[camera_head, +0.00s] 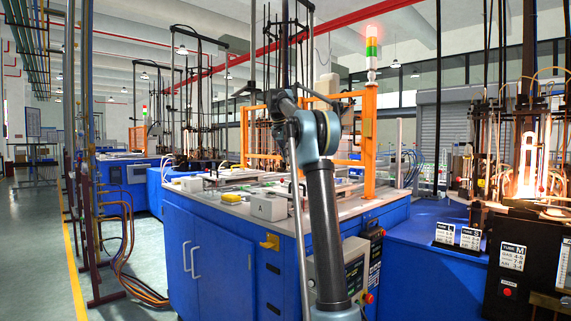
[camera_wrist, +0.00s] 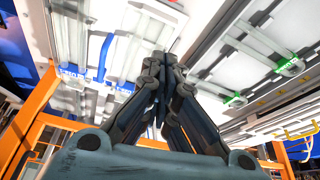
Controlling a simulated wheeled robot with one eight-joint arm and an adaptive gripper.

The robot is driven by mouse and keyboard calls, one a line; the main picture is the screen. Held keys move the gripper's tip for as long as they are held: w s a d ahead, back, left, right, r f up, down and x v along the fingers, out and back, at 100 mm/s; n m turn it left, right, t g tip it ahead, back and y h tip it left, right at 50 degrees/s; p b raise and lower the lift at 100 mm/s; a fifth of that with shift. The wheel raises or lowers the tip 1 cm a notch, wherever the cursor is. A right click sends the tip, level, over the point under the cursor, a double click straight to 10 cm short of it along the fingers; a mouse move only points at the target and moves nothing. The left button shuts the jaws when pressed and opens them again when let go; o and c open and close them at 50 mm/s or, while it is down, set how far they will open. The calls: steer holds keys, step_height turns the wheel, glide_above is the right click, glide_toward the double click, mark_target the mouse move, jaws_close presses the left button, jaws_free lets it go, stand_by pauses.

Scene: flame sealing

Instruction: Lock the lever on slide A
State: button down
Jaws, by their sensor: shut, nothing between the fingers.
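A grey-white box marked "A" (camera_head: 268,207) stands at the front of the blue bench's top in the head view. Rails (camera_head: 232,183) lie on the bench top behind it. In the wrist view my gripper (camera_wrist: 161,62) is shut and empty, its fingers together over a pale surface. To its right are metal rails with clear and green fittings (camera_wrist: 233,101) and another such fitting (camera_wrist: 290,66). I cannot tell which rail is slide A or make out its lever. In the head view my arm hides part of the bench, and my fingertips cannot be made out.
An orange frame (camera_head: 369,145) rises from the bench; orange bars (camera_wrist: 38,115) also show in the wrist view. A yellow bent handle (camera_wrist: 300,131) is at the wrist view's right. A control box (camera_head: 356,265) hangs on the bench side. The left aisle floor (camera_head: 40,250) is clear.

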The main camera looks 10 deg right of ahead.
steer(key=x, duration=0.7)
steer(key=shift+d+f, duration=0.1)
steer(key=shift+f, duration=0.1)
steer(key=shift+s+a+f, duration=0.55)
steer(key=shift+s+a, duration=0.3)
steer(key=shift+s, duration=0.1)
steer(key=shift+s+a+f, duration=0.15)
steer(key=shift+s+a, duration=0.25)
steer(key=shift+a, duration=0.05)
steer(key=shift+a, duration=0.2)
